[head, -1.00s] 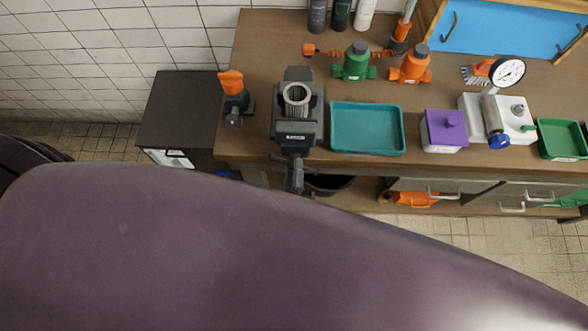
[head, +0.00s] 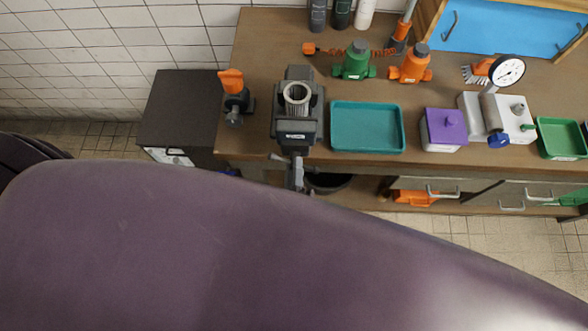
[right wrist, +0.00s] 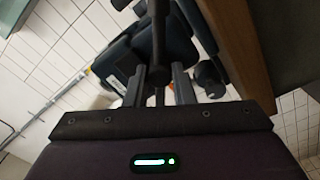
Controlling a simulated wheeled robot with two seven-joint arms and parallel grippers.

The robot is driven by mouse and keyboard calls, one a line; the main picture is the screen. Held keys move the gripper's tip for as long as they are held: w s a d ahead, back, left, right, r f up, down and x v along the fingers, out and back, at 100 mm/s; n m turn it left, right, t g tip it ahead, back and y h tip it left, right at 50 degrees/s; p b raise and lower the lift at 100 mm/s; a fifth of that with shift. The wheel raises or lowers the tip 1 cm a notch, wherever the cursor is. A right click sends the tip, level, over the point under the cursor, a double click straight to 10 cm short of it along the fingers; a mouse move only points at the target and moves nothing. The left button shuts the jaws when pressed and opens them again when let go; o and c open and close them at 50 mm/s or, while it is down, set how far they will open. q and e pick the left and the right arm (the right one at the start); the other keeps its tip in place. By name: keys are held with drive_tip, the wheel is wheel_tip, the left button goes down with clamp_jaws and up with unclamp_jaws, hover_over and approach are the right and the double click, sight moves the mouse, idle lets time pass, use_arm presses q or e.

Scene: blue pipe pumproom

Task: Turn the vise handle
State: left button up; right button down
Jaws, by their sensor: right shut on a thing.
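The dark grey vise (head: 297,132) is fixed at the front edge of the wooden bench, with a ribbed metal ring (head: 297,97) between its jaws. Its handle (head: 279,157) shows as a short bar below the vise body. My right gripper (head: 297,174) is at the handle, just in front of the bench edge. In the right wrist view the gripper's two fingers (right wrist: 161,86) are on either side of the dark handle bar (right wrist: 158,45), shut on it. My large purple arm link hides the lower part of the head view. My left gripper is not seen.
A teal tray (head: 367,128), a purple-lidded box (head: 443,128) and a gauge (head: 507,72) stand right of the vise. An orange-and-black tool (head: 234,97) stands to its left. Drawers (head: 445,189) and a black bin (head: 329,182) are below the bench top.

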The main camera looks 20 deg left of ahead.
drive_tip(key=shift+w+r, duration=0.3)
drive_tip(key=shift+r, duration=0.1)
idle(0.5)
drive_tip(key=c, duration=1.6)
unclamp_jaws()
drive_tip(key=shift+o, duration=1.4)
drive_tip(key=shift+w+a+f, duration=0.1)
drive_tip(key=shift+w, duration=0.05)
drive_tip(key=shift+o, duration=0.6)
drive_tip(key=shift+w+a+f, duration=0.1)
drive_tip(key=shift+w+f, duration=0.05)
drive_tip(key=shift+f, duration=0.1)
drive_tip(key=shift+s, duration=0.3)
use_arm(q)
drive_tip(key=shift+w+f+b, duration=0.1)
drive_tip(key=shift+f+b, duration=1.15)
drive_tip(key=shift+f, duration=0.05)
use_arm(e)
drive_tip(key=v, duration=0.7)
drive_tip(key=shift+s, duration=0.2)
drive_tip(key=shift+c, duration=0.3)
